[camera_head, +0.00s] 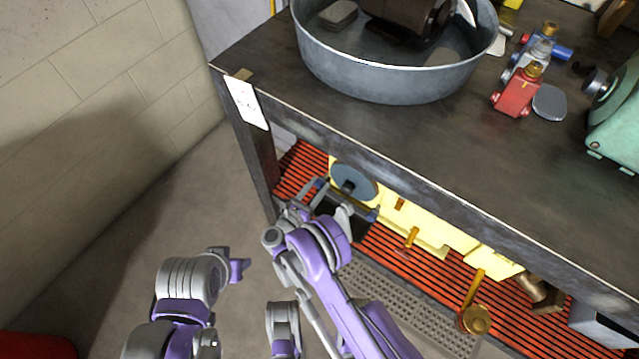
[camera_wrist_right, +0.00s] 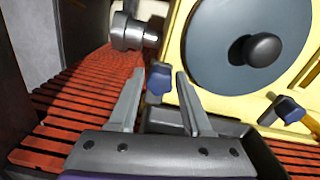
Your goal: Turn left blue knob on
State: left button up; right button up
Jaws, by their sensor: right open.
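The left blue knob (camera_wrist_right: 158,82) shows between the fingertips of my right gripper (camera_wrist_right: 159,74) in the right wrist view. The fingers are open, one on each side of it, with gaps visible; I cannot tell how far the fingertips reach along it. A second blue knob (camera_wrist_right: 290,108) is to the right, on the yellow machine (camera_wrist_right: 186,62) with a grey disc (camera_wrist_right: 225,30). In the head view my right gripper (camera_head: 331,200) reaches under the table, in front of the disc (camera_head: 354,182). My left arm is at the lower left; its fingers do not show.
The dark table (camera_head: 270,80) overhangs the machine; its leg (camera_head: 252,155) stands left of my right gripper. A metal tub (camera_head: 390,75) sits on top. Red slats (camera_head: 303,165) lie below. A brass valve (camera_head: 474,318) is to the right.

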jog(key=shift+w+d, duration=0.35)
jog(key=shift+w, duration=0.15)
grip_shut()
